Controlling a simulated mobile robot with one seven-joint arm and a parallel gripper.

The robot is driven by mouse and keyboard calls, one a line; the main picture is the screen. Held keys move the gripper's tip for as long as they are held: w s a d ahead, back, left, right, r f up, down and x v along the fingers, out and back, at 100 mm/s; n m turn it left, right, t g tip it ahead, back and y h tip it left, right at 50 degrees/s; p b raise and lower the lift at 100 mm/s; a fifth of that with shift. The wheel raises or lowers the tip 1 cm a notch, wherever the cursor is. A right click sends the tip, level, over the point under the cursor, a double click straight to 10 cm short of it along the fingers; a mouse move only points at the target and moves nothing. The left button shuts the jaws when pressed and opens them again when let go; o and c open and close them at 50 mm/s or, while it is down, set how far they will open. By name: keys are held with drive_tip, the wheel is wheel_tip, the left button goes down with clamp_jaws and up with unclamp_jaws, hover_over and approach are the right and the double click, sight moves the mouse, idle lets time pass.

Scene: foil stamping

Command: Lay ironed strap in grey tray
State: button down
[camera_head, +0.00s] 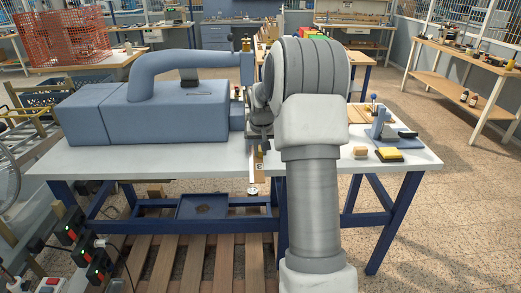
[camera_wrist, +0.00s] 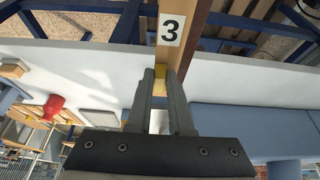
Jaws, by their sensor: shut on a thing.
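I cannot tell whether this piece is part of the strap. My arm hides most of the gripper there. A flat pale grey piece (camera_wrist: 98,118) lies on the table in the wrist view; I cannot tell whether it is the grey tray.
A large blue-grey machine (camera_head: 160,105) fills the left of the white table (camera_head: 115,158). On the right are a yellow pad (camera_head: 389,154), a small wooden block (camera_head: 360,152) and a blue stand (camera_head: 382,127).

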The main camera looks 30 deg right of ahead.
sight(260, 152)
drive_tip(key=shift+r, duration=0.1)
drive_tip(key=shift+r+p, duration=1.3)
drive_tip(key=shift+r, duration=0.65)
